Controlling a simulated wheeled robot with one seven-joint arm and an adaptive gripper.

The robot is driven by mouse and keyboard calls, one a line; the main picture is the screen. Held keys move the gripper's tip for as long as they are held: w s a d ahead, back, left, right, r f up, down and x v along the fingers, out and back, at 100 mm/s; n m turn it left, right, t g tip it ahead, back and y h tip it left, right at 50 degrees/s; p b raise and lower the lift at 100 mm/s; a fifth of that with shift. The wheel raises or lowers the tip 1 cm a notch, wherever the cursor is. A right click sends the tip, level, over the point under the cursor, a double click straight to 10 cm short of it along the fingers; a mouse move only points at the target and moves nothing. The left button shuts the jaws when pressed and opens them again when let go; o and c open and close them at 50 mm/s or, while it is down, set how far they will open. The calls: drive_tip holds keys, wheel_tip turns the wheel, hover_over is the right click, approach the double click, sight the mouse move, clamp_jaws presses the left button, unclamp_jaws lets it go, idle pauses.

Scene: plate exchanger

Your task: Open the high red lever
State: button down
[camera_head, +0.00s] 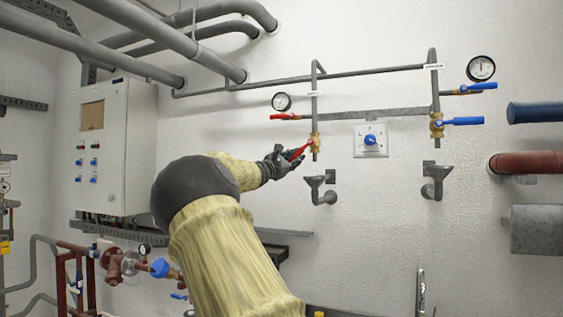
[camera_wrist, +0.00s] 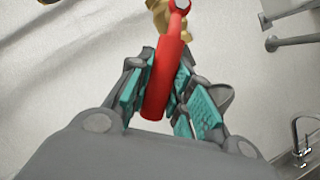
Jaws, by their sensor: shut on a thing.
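Two red levers show in the head view on the left vertical pipe. The high red lever (camera_head: 279,116) lies nearly level, just below the left round gauge. The lower red lever (camera_head: 300,151) sits on a brass valve (camera_head: 315,141) and slopes down to the left. My gripper (camera_head: 283,160) is at this lower lever, not at the high one. In the wrist view my gripper (camera_wrist: 160,95) is shut on the lower red lever (camera_wrist: 165,75), with teal pads on both sides of it. My arm hides part of the wall below.
Blue levers (camera_head: 463,121) sit on the right pipe. A blue knob on a white plate (camera_head: 370,140) is between the pipes. Grey drain funnels (camera_head: 320,184) stand below the valves. A control cabinet (camera_head: 118,145) is at left. A tap (camera_wrist: 300,140) shows in the wrist view.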

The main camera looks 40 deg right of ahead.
drive_tip(key=n+b, duration=0.1)
drive_tip(key=b, duration=0.1)
drive_tip(key=s+f+n+t+b, duration=0.1)
drive_tip(key=n, duration=0.1)
drive_tip(key=s+d+f+n+t+b, duration=0.1)
drive_tip(key=n+b, duration=0.1)
drive_tip(key=shift+b, duration=0.35)
drive_tip(key=shift+s+n+t, duration=0.15)
drive_tip(key=shift+n+t, duration=0.15)
drive_tip(key=shift+t, duration=0.1)
drive_tip(key=shift+r, duration=0.1)
drive_tip(key=c, duration=1.5)
unclamp_jaws()
drive_tip(key=shift+o, duration=1.2)
drive_tip(key=shift+d, duration=0.1)
drive_tip(key=v, duration=1.2)
drive_tip(key=shift+f, duration=0.2)
